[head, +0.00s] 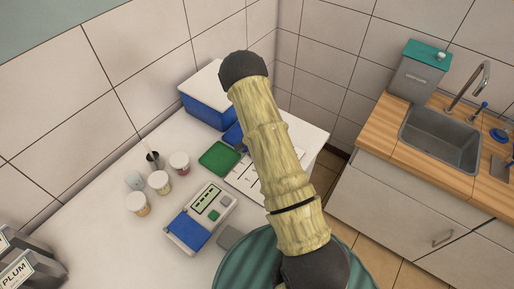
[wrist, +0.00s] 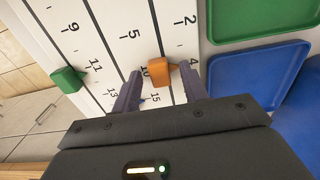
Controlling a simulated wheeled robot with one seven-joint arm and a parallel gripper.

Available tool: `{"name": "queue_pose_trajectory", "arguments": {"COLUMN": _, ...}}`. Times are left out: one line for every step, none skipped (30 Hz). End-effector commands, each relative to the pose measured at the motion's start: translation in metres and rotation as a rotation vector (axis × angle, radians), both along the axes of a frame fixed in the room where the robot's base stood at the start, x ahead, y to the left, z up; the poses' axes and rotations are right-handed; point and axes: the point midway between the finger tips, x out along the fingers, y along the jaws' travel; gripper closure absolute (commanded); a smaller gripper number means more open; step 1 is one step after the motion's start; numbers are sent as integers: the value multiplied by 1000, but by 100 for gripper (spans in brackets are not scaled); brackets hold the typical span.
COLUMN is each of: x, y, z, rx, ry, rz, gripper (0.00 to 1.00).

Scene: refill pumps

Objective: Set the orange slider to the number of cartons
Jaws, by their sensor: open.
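The orange slider (wrist: 160,71) is a small block on a white board (wrist: 119,17) with printed number scales, in the wrist view. It sits on a dark track line, close to a partly covered mark that looks like 10. My gripper (wrist: 162,74) is open, with one dark finger on each side of the slider. I cannot tell whether either finger touches it. In the head view my arm hides the gripper, the slider and part of the board (head: 243,178). I cannot make out any cartons.
A green slider (wrist: 68,79) stands near 11 on a neighbouring scale. A green tray (wrist: 255,18) and a blue tray (wrist: 262,75) lie beside the board; their visible parts are empty. A blue box with a white lid (head: 205,105), lidded cups (head: 159,181) and a display device (head: 202,217) share the table.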

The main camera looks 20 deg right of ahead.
Motion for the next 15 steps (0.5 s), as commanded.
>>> {"name": "queue_pose_trajectory", "arguments": {"x": 0, "y": 0, "z": 2, "rx": 0, "ry": -1, "rz": 1, "gripper": 56}}
{"name": "queue_pose_trajectory", "arguments": {"x": 1, "y": 0, "z": 4, "rx": -1, "ry": -2, "rz": 1, "gripper": 56}}
{"name": "queue_pose_trajectory", "arguments": {"x": 1, "y": 0, "z": 7, "rx": -1, "ry": -3, "rz": 1, "gripper": 56}}
{"name": "queue_pose_trajectory", "arguments": {"x": 1, "y": 0, "z": 10, "rx": -1, "ry": -3, "rz": 1, "gripper": 56}}
{"name": "queue_pose_trajectory", "arguments": {"x": 1, "y": 0, "z": 13, "rx": -1, "ry": -4, "rz": 1, "gripper": 56}}
{"name": "queue_pose_trajectory", "arguments": {"x": 2, "y": 1, "z": 18, "rx": -1, "ry": -4, "rz": 1, "gripper": 56}}
{"name": "queue_pose_trajectory", "arguments": {"x": 2, "y": 1, "z": 22, "rx": -1, "ry": -4, "rz": 1, "gripper": 56}}
{"name": "queue_pose_trajectory", "arguments": {"x": 1, "y": 1, "z": 26, "rx": -1, "ry": -4, "rz": 1, "gripper": 56}}
{"name": "queue_pose_trajectory", "arguments": {"x": 1, "y": 0, "z": 33, "rx": -1, "ry": -4, "rz": 1, "gripper": 56}}
{"name": "queue_pose_trajectory", "arguments": {"x": 1, "y": 0, "z": 38, "rx": -1, "ry": -4, "rz": 1, "gripper": 56}}
{"name": "queue_pose_trajectory", "arguments": {"x": 2, "y": 0, "z": 43, "rx": -1, "ry": -6, "rz": 1, "gripper": 56}}
{"name": "queue_pose_trajectory", "arguments": {"x": 1, "y": 1, "z": 50, "rx": 0, "ry": -5, "rz": 2, "gripper": 56}}
{"name": "queue_pose_trajectory", "arguments": {"x": 1, "y": 1, "z": 55, "rx": 0, "ry": -5, "rz": 2, "gripper": 56}}
{"name": "queue_pose_trajectory", "arguments": {"x": 1, "y": 1, "z": 60, "rx": -1, "ry": -6, "rz": 1, "gripper": 56}}
{"name": "queue_pose_trajectory", "arguments": {"x": 2, "y": 1, "z": 68, "rx": 0, "ry": -5, "rz": 2, "gripper": 56}}
